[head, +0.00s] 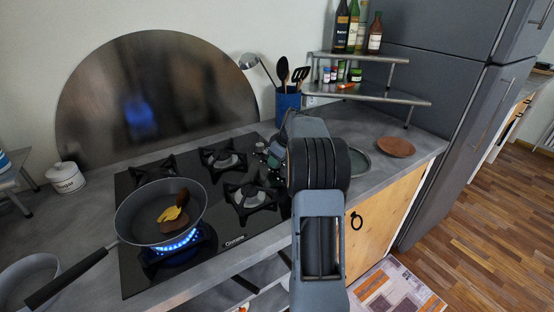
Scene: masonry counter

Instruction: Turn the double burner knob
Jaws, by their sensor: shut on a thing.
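The black gas cooktop (229,221) is set in the grey counter in the head view. Its control knobs (261,149) run along its right side, partly hidden by my arm. My gripper (274,157) is low at this knob row, largely hidden behind my wrist. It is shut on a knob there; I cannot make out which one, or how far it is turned. A blue flame (178,244) burns under the pan at the front left burner. The other visible burners (224,160) show no flame.
A dark frying pan (137,225) holds brown and yellow pieces, its handle pointing front left. A blue utensil holder (287,105) stands behind the knobs. A grey plate (358,163) and brown dish (396,146) lie to the right, below a bottle shelf (357,57). A white jar (66,178) stands left.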

